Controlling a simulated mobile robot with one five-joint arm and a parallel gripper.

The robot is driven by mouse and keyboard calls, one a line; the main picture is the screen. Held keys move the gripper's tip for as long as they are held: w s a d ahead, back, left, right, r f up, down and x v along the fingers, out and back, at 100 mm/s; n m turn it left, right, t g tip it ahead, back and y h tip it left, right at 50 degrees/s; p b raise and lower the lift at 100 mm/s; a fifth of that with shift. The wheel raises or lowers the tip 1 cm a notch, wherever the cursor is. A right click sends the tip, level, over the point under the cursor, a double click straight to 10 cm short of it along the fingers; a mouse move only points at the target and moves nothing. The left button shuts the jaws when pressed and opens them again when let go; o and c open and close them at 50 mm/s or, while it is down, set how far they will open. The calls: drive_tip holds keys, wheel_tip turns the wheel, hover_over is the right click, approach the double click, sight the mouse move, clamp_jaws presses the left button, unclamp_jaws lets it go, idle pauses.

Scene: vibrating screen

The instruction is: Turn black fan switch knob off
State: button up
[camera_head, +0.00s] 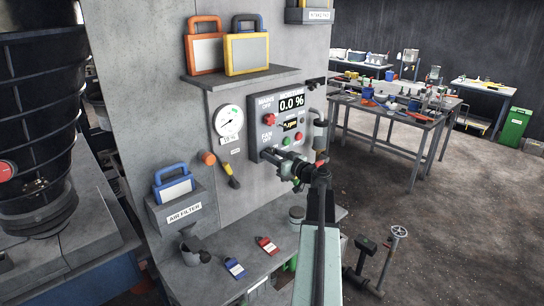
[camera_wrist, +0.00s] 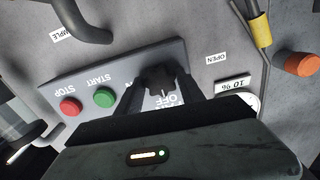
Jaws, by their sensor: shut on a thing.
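The black fan switch knob (camera_wrist: 157,80) is on the grey control panel, seen upside down in the wrist view, with an "OFF" label beside it. My gripper (camera_wrist: 158,88) has one dark finger on each side of the knob and is shut on it. In the head view my gripper (camera_head: 283,162) reaches the lower part of the control panel (camera_head: 256,118) and hides the knob. I cannot tell which way the knob points.
The green start button (camera_wrist: 104,97) and red stop button (camera_wrist: 70,106) sit beside the knob. A yellow-handled lever (camera_head: 232,180) and a round gauge (camera_head: 229,121) are on the wall left of the panel. Padlocks (camera_head: 266,244) lie on the ledge below.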

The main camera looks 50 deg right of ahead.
drive_tip(key=shift+n, duration=0.5)
drive_tip(key=o, duration=1.3)
drive_tip(key=s, duration=0.7)
drive_tip(key=shift+s+a, duration=0.35)
